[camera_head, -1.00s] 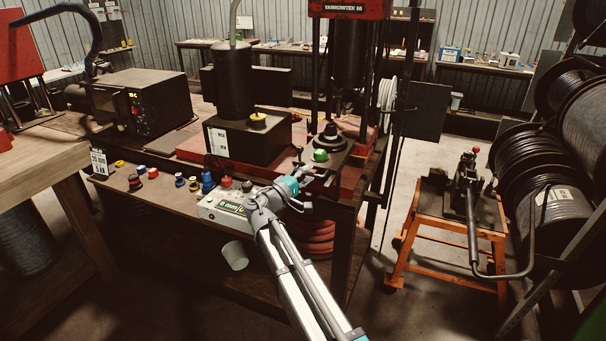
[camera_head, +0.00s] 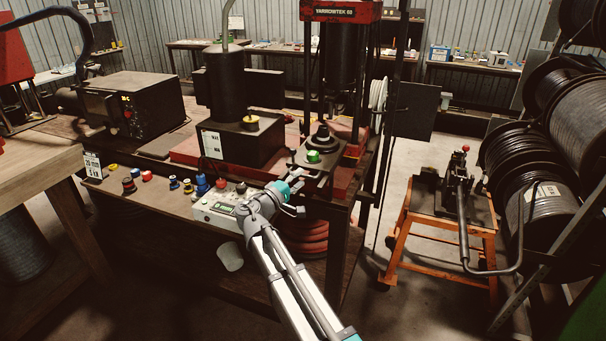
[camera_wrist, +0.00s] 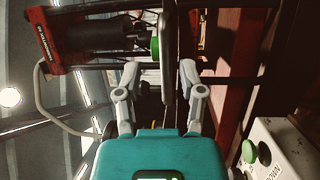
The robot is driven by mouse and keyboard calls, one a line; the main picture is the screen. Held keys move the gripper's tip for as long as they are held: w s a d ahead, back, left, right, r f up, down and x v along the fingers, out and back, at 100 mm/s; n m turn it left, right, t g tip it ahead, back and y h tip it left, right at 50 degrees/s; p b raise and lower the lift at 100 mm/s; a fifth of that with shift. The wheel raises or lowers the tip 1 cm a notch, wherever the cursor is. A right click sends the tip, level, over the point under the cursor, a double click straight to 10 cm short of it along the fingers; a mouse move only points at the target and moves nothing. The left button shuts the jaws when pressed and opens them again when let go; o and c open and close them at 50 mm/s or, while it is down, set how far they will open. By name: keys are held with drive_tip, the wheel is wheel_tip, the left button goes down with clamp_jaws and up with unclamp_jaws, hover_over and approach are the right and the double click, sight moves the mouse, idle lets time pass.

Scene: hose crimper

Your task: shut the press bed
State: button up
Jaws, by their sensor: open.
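The press bed (camera_head: 326,178) is a dark flat plate. It juts out at the front of the red-topped press (camera_head: 340,12), below its black cylinder. A dark stepped piece and a green-topped piece (camera_head: 313,157) sit on it. My gripper (camera_head: 300,198) is open and empty just in front of the bed's near edge, slightly below it. In the wrist view the picture is turned sideways, and the bed's plate shows edge-on (camera_wrist: 168,60) ahead of my two spread fingers (camera_wrist: 159,74). I cannot tell whether a finger touches it.
A control box (camera_head: 215,210) with buttons is left of my gripper, beside several coloured fittings on the bench edge. Red hose coils (camera_head: 305,238) lie below the bed. An orange stand (camera_head: 440,215) with a lever tool is at right. Floor between bench and stand is clear.

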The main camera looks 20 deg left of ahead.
drive_tip(key=s+r+n+g+y+p, duration=0.2)
drive_tip(key=s+n+y+p, duration=0.2)
drive_tip(key=s+y+p, duration=0.2)
drive_tip(key=s+p, duration=0.2)
drive_tip(key=s, duration=0.2)
drive_tip(key=shift+s+d+r+n+y, duration=0.2)
drive_tip(key=shift+s+r+n+y, duration=0.1)
drive_tip(key=shift+s, duration=0.1)
drive_tip(key=shift+w, duration=0.1)
drive_tip(key=w+f+b, duration=0.1)
drive_tip(key=w, duration=0.3)
drive_tip(key=w+f+b, duration=0.1)
drive_tip(key=w, duration=0.4)
drive_tip(key=w+f+b, duration=0.1)
drive_tip(key=w, duration=0.3)
drive_tip(key=shift+w, duration=0.2)
clamp_jaws()
